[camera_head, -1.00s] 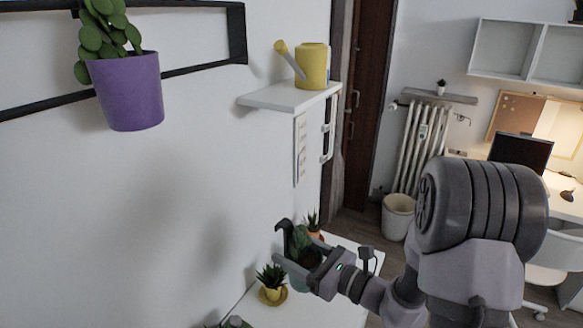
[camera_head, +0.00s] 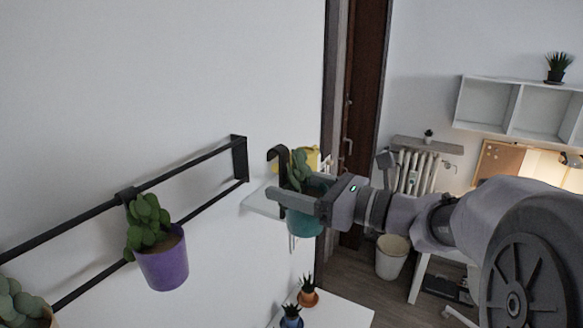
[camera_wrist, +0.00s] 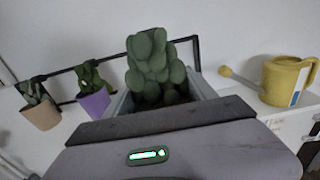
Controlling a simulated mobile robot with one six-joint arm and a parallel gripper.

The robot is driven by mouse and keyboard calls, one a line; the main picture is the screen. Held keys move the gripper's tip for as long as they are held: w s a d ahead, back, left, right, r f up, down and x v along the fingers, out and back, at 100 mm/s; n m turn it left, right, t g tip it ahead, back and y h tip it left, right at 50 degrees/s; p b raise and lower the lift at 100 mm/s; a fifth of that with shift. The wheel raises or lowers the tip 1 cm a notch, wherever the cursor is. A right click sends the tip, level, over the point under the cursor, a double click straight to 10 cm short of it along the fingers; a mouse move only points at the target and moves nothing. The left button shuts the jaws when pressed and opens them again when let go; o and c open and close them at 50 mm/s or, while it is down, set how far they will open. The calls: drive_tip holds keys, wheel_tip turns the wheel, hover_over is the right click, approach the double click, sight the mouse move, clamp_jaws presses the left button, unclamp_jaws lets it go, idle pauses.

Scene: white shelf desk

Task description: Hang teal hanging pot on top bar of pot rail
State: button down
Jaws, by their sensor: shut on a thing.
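The teal hanging pot (camera_head: 305,222) holds a green cactus and has a dark hook that rises at its left. My gripper (camera_head: 292,199) is shut on it and holds it in the air, right of the rail's right end. In the wrist view the cactus (camera_wrist: 155,65) stands upright between my fingers; the pot's body is mostly hidden there. The black pot rail (camera_head: 75,226) is on the white wall at the left, with a top bar and a lower bar. A purple pot (camera_head: 162,265) hangs from its top bar by a hook.
A beige pot (camera_wrist: 41,115) with a plant hangs farther left on the rail. A white wall shelf (camera_head: 262,203) with a yellow watering can (camera_wrist: 286,80) is behind my gripper. Small potted plants (camera_head: 308,293) stand on the white desk below. The top bar right of the purple pot is clear.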

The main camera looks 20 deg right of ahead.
drive_tip(key=f+p+x, duration=0.1)
drive_tip(key=f+x, duration=0.1)
drive_tip(key=x, duration=1.3)
drive_tip(key=shift+w+a+f, duration=0.3)
drive_tip(key=shift+f, duration=0.05)
idle(0.3)
drive_tip(key=shift+c, duration=1.1)
unclamp_jaws()
